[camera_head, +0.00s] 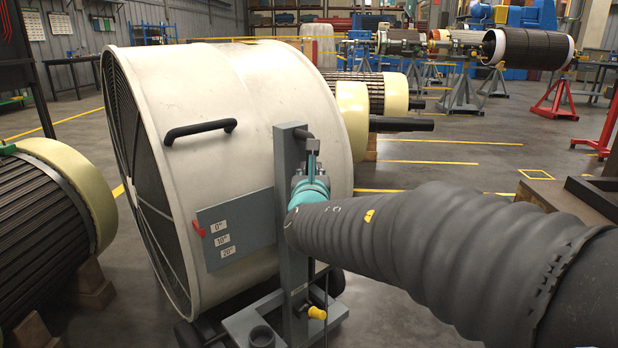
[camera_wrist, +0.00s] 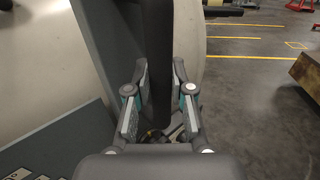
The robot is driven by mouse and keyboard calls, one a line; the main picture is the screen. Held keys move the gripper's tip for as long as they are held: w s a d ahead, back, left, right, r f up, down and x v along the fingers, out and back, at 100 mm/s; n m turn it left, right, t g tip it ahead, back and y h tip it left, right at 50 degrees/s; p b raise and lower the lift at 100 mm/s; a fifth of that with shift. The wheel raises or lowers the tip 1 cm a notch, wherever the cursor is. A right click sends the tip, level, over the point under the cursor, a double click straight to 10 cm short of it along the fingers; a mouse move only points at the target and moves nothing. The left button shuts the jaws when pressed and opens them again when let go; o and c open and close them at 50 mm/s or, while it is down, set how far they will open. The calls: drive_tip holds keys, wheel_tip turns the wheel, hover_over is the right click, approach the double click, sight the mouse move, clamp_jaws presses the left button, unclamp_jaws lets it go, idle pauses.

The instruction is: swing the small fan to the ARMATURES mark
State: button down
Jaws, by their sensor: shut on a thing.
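The fan is a big cream drum (camera_head: 235,110) with a dark grille (camera_head: 140,190) facing left, on a grey wheeled stand (camera_head: 293,250). A black handle (camera_head: 200,130) is on its side. A grey plate (camera_head: 235,228) reads 0°, 10° and 20°, with a red pointer (camera_head: 198,228) near 0°. My gripper (camera_head: 312,172) is at the grey post, partly hidden by my arm. In the wrist view my gripper's fingers (camera_wrist: 160,75) are shut on a dark upright bar (camera_wrist: 157,40) beside the post. I cannot read an ARMATURES mark anywhere.
A ribbed rotor (camera_head: 40,220) lies close on the left, and another (camera_head: 370,92) lies behind the fan. More rotors (camera_head: 525,48) rest on stands at the back. A brown bench (camera_head: 560,205) is at the right. The floor (camera_head: 450,155) between is mostly clear, with yellow lines.

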drive_tip(key=shift+w+d+r, duration=0.2)
drive_tip(key=shift+w, duration=0.1)
drive_tip(key=shift+w+d, duration=0.1)
drive_tip(key=c, duration=1.2)
unclamp_jaws()
drive_tip(key=shift+w+d, duration=0.15)
drive_tip(key=shift+o, duration=0.9)
drive_tip(key=shift+w+d, duration=0.1)
drive_tip(key=shift+d, duration=0.1)
drive_tip(key=shift+a+f, duration=0.1)
drive_tip(key=shift+a, duration=0.05)
drive_tip(key=shift+a, duration=0.15)
drive_tip(key=shift+s, duration=0.2)
